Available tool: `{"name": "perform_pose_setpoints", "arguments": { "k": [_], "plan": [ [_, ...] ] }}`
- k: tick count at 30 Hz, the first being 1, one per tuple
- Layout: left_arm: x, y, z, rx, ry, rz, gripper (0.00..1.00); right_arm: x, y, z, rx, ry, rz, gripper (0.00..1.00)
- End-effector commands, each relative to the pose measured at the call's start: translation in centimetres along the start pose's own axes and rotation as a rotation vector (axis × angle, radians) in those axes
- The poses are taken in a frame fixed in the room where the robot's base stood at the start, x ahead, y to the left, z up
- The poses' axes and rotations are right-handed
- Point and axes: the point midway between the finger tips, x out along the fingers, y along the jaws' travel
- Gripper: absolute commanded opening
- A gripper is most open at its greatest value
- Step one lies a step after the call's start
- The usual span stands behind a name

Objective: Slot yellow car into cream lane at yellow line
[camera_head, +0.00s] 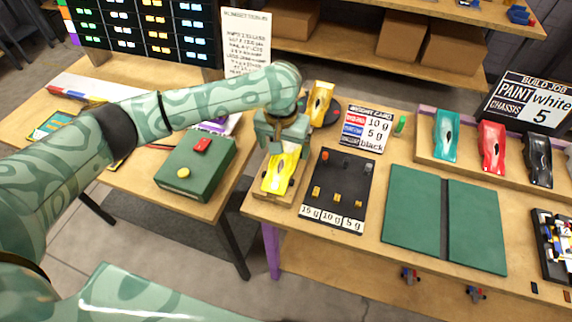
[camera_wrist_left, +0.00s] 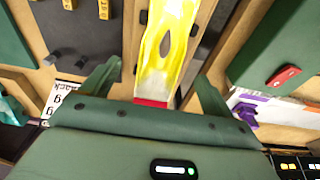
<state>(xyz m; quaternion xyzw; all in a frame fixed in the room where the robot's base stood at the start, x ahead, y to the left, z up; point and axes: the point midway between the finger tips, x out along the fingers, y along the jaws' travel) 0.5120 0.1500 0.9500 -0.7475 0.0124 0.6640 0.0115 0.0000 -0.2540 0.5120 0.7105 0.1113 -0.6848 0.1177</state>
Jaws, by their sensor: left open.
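A yellow and white car (camera_head: 281,172) lies at the left end of the right-hand bench, its long side running away from me. My left gripper (camera_head: 282,140) is over its far end, and that end is hidden. In the left wrist view the yellow car (camera_wrist_left: 168,45) lies between the two widely spread fingers of the open left gripper (camera_wrist_left: 156,88), with gaps at both sides. A red part shows at the car's near end there. A second, orange-yellow car (camera_head: 321,103) sits beyond the gripper. I cannot make out a cream lane or yellow line. My right gripper is not in view.
A black weight board (camera_head: 336,187) lies right of the car. Dark green mats (camera_head: 413,212) lie farther right, below a tray with teal (camera_head: 446,134), red (camera_head: 491,147) and black (camera_head: 538,160) cars. A green box (camera_head: 190,184) stands on the left bench, across a gap.

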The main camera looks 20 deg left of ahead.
Motion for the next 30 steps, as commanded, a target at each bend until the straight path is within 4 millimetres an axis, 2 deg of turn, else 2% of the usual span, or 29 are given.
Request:
{"name": "perform_pose_setpoints", "arguments": {
  "k": [1,8,15,23,29,30],
  "plan": [
    [1.0,0.0,0.1,0.0,-0.002,0.0,0.87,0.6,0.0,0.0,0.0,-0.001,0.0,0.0],
    [2.4,0.0,0.0,0.0,0.0,0.002,0.87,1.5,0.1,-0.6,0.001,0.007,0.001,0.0],
    [6.5,-0.3,-0.1,0.001,-0.003,0.0,0.87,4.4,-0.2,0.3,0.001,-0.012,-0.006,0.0],
    [6.5,-0.3,-0.2,0.001,0.003,0.0,0.87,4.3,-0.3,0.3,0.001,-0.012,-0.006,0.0],
    [6.5,-0.3,-0.2,0.001,0.003,0.0,0.34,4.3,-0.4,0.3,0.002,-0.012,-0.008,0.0],
    [6.5,-0.3,-0.2,0.001,0.003,0.0,0.34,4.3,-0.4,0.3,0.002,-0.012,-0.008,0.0]
  ]
}}
